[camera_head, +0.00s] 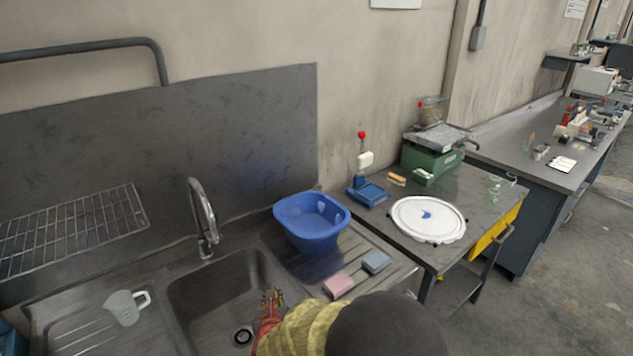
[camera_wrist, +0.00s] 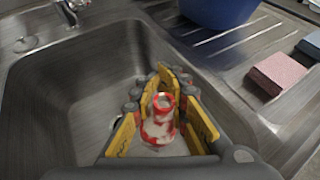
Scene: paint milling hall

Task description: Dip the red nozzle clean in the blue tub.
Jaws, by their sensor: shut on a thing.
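The red nozzle (camera_wrist: 158,122) is held between the yellow-padded fingers of my gripper (camera_wrist: 163,100) in the wrist view. It is red with pale whitish patches on it. My gripper (camera_head: 270,300) is over the right side of the sink basin in the head view, where the nozzle is hard to make out. The blue tub (camera_head: 312,222) stands on the drainboard right of the basin, up and to the right of my gripper and apart from it. Its lower part shows at the top of the wrist view (camera_wrist: 218,8). The tub's contents are not clear.
A pink sponge (camera_head: 338,285) and a blue-grey sponge (camera_head: 376,262) lie on the drainboard in front of the tub. The faucet (camera_head: 203,220) rises behind the sink basin (camera_head: 215,290). A clear jug (camera_head: 126,307) stands at left. A white round lid (camera_head: 428,219) lies on the table at right.

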